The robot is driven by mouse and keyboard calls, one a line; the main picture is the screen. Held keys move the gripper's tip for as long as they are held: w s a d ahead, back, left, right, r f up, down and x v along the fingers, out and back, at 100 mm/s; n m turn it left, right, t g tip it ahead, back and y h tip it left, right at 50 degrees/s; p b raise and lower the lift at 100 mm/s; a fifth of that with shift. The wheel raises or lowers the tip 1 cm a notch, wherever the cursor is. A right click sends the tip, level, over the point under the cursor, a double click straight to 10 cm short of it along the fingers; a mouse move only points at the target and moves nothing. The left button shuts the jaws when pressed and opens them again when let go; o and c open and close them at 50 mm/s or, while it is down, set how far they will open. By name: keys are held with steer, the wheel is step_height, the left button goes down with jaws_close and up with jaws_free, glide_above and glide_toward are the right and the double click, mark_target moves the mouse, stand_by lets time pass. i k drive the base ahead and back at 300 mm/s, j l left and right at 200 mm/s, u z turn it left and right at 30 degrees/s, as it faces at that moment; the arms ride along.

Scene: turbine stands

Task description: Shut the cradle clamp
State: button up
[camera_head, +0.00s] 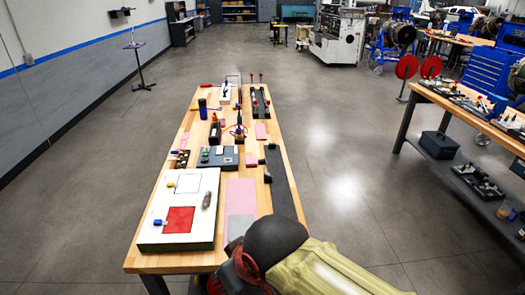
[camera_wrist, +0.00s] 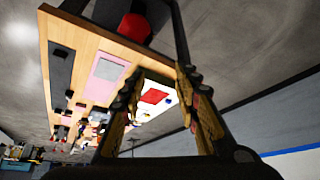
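A dark fixture (camera_head: 261,103) with upright red-tipped levers stands at the far end of the long wooden workbench (camera_head: 158,262). It may be the cradle clamp, but it is too small to tell, and I cannot see whether any clamp is open or shut. In the wrist view my gripper (camera_wrist: 163,95) has its two fingers spread, with nothing held between them. The bench top shows tilted beyond the fingers, with the white board (camera_wrist: 145,109) in the gap. In the head view my arm covers the bench's near right corner, and my fingers are hidden.
The white board with a red square (camera_head: 179,220) lies at the bench's near left. A long dark plate (camera_head: 281,185) runs along the right edge beside pink mats (camera_head: 240,192). A grey-blue box (camera_head: 217,157) sits mid-bench. A second bench (camera_head: 450,104) stands right, across open floor.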

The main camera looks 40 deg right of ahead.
mark_target(264, 162)
steer(key=i+j+z, duration=0.2)
steer(key=z, duration=0.2)
steer(key=i+j+z, duration=0.2)
steer(key=z, duration=0.25)
steer(key=i+j+z, duration=0.15)
steer(key=j+z, duration=0.25)
steer(key=i+j+z, duration=0.1)
steer(key=j+z, duration=0.2)
steer(key=z, duration=0.15)
steer(key=i+z, duration=0.25)
